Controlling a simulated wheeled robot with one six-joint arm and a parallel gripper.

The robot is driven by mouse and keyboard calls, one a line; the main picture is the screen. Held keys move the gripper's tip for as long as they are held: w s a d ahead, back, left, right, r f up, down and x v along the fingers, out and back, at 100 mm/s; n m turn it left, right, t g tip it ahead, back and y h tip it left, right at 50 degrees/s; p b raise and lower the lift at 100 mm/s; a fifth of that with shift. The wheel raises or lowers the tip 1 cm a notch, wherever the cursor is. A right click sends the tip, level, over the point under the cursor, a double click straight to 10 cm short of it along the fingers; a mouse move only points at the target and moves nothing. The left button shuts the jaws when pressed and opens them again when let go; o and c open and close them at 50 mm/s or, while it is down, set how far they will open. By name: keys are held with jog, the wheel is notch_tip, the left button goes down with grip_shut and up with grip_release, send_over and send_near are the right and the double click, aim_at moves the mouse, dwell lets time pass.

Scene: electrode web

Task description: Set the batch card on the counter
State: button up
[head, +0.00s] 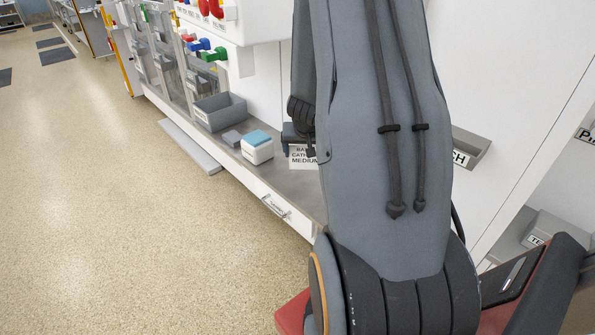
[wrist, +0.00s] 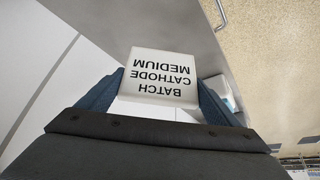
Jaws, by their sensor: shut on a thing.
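The batch card (wrist: 162,78) is a white card lettered "BATCH CATHODE MEDIUM", upside down in the wrist view. My gripper (wrist: 155,92) is shut on it, with one blue-grey finger at each side. In the head view the card (head: 303,156) shows only partly, its right side hidden by my arm. The grey counter (head: 292,183) is behind and below the card. I cannot tell whether the card touches it.
A white box with a blue top (head: 257,147) stands on the counter left of the card. A grey open bin (head: 220,111) is farther left. A drawer handle (head: 275,206) juts from the counter's front.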

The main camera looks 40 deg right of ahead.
notch_tip(320, 180, down, 8)
jog(key=shift+f, duration=0.1)
dwell(0.4)
jog(key=shift+f, duration=0.2)
jog(key=o, duration=0.9)
